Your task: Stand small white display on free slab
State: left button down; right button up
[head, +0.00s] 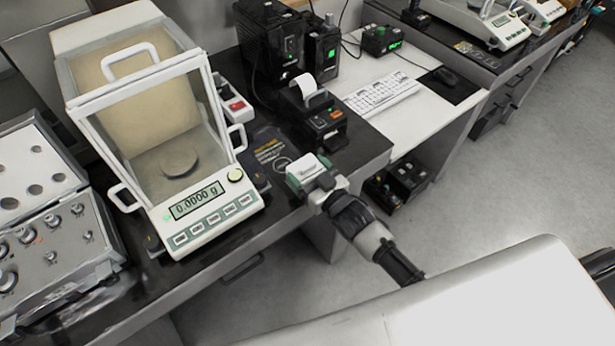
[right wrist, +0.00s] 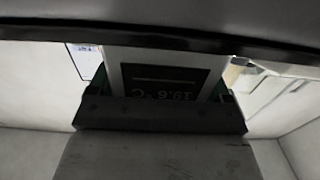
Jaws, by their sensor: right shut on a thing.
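The small white display (head: 304,168), a box with a white top and green sides, is in my right gripper (head: 322,186), at the front right edge of the dark balance table. My gripper is shut on its near side. In the right wrist view the display (right wrist: 200,54) shows a dark screen with an upside-down temperature reading, partly covered by a dark bar. I cannot tell whether the display touches the table. A bare dark tabletop (head: 362,150) lies to its right; I cannot tell if this is the free slab. My left gripper is out of view.
A small printer (head: 325,118) and black boxes (head: 275,45) stand behind. A white desk (head: 350,75) holds a keyboard (head: 382,94).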

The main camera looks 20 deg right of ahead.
aim_at(308, 165)
jog(key=shift+r, duration=0.15)
jog(key=shift+r, duration=1.8)
jog(key=s+d+r, duration=0.7)
jog(key=s+d, duration=0.1)
jog(key=s+a+m+t+h, duration=0.1)
jog(key=s+a+m+h, duration=0.2)
jog(key=s+h, duration=0.3)
jog(key=shift+s+a+r+m+b, duration=0.15)
jog(key=shift+a+r+m+b, duration=0.15)
jog(key=shift+a+r+m, duration=0.15)
jog(key=shift+f, duration=0.1)
